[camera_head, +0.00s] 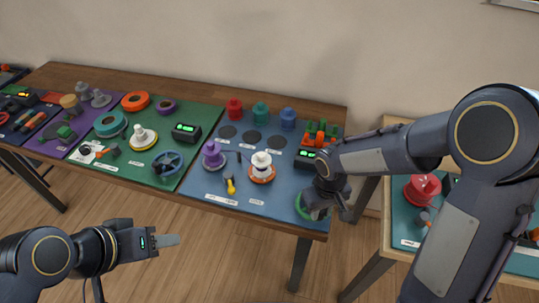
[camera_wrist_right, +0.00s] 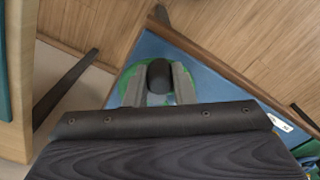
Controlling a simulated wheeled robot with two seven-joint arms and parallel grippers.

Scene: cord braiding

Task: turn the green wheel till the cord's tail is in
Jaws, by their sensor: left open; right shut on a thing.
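The green wheel (camera_head: 299,207) lies at the front right corner of the blue mat, mostly covered by my right gripper (camera_head: 325,208). In the right wrist view the green wheel (camera_wrist_right: 128,80) shows around a dark, rounded knob (camera_wrist_right: 159,76). The two fingers of my right gripper (camera_wrist_right: 158,88) are closed on either side of this knob. My left gripper (camera_head: 172,241) is open and empty, over the floor in front of the table. I cannot make out the cord or its tail in either view.
On the blue mat (camera_head: 270,208) stand a purple spool (camera_head: 213,155), a white spool (camera_head: 261,164) and a yellow-handled tool (camera_head: 230,185). Red, teal and blue pieces stand at its back. A green mat lies to the left. A second table with a red piece (camera_head: 422,188) stands at right.

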